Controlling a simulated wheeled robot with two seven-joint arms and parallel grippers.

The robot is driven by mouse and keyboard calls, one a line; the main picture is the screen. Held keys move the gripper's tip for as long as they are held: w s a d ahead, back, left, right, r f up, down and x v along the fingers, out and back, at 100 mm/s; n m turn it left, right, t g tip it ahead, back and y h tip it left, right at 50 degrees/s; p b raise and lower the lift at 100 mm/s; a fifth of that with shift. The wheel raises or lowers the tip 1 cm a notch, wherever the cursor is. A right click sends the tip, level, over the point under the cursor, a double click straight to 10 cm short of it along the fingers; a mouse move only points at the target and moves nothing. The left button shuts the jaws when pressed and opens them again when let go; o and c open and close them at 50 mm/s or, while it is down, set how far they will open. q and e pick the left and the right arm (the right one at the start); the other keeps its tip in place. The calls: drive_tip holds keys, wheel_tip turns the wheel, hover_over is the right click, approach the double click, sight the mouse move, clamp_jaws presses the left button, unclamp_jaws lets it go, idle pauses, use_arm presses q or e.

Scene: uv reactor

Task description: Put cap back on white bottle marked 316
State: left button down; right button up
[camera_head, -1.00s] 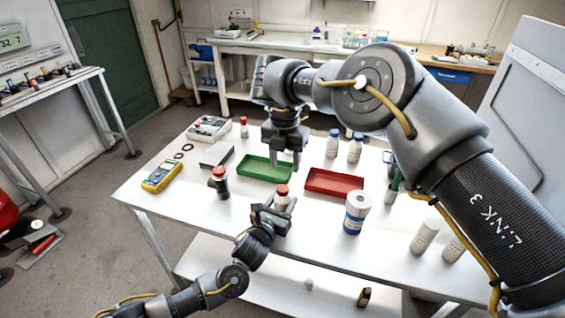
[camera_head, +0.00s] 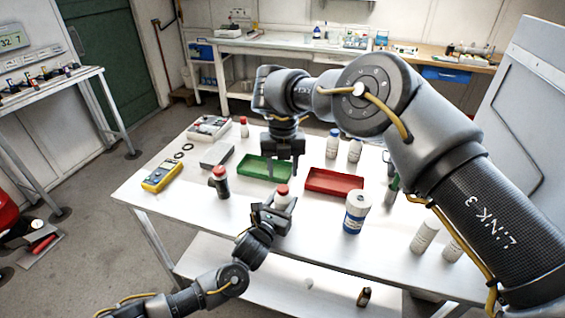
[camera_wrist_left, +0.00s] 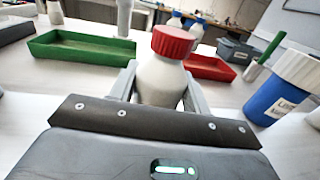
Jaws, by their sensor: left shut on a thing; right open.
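A white bottle with a red cap stands upright in my left gripper (camera_head: 276,212). The cap (camera_wrist_left: 173,41) sits on top of the bottle (camera_wrist_left: 160,80) in the left wrist view. My left gripper's fingers are shut on either side of the bottle body, below the cap. No marking is readable on the side that shows. My right gripper (camera_head: 283,168) is open and empty, pointing down over the green tray (camera_head: 250,168), behind the held bottle.
A dark bottle with a red cap (camera_head: 220,182) stands left of the held bottle. A red tray (camera_head: 333,183) and a blue-and-white jar (camera_head: 356,213) are to the right. Blue-capped bottles (camera_head: 333,143) stand behind the red tray. A yellow meter (camera_head: 162,176) lies at the left.

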sight(283, 187)
drive_tip(key=shift+f, duration=3.1)
drive_tip(key=c, duration=1)
drive_tip(key=shift+c, duration=0.2)
drive_tip(key=o, duration=1.2)
drive_tip(key=shift+c, duration=0.2)
drive_tip(key=shift+r, duration=0.1)
wheel_tip(283, 187, up, 12)
